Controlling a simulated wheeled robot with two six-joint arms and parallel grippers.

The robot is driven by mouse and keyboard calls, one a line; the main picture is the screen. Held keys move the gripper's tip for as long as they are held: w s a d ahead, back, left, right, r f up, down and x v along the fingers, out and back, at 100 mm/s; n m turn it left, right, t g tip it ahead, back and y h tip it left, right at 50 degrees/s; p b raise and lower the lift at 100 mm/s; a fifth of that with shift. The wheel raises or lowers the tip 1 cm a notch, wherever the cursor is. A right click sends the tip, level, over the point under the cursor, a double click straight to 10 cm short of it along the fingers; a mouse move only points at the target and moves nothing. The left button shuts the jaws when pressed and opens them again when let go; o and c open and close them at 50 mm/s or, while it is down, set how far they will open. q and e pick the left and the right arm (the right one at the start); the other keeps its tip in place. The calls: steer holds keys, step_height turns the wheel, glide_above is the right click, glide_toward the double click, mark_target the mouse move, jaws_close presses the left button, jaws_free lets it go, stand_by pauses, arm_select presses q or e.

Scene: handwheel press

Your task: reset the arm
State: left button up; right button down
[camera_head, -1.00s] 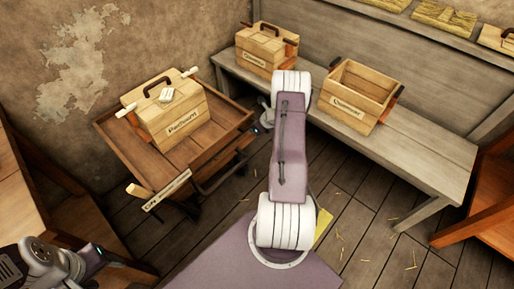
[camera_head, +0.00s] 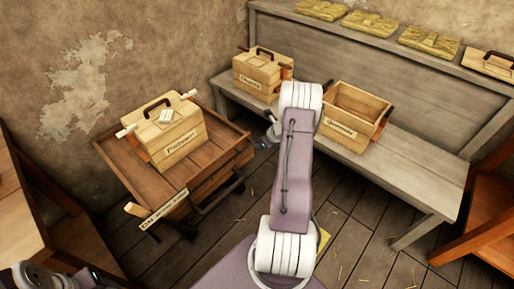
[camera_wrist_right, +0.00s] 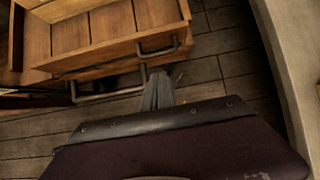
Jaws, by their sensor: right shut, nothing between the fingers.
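My right arm (camera_head: 290,170) reaches up the middle of the head view. Its gripper (camera_head: 262,144) is small and partly hidden there, close to the right edge of the wooden cart (camera_head: 222,133). In the right wrist view the gripper's fingers (camera_wrist_right: 158,92) are together and empty, beside the cart's dark metal handle (camera_wrist_right: 130,92); I cannot tell whether they touch it. My left arm (camera_head: 45,277) shows only at the bottom left corner, and its fingers cannot be made out.
A labelled wooden box (camera_head: 178,143) stands on the cart. A lidded box (camera_head: 262,78) and an open box (camera_head: 352,112) stand on the grey bench (camera_head: 425,180). Straw-coloured slabs (camera_head: 370,25) lie on the ledge behind.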

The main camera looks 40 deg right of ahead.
steer(key=shift+s+r, duration=0.15)
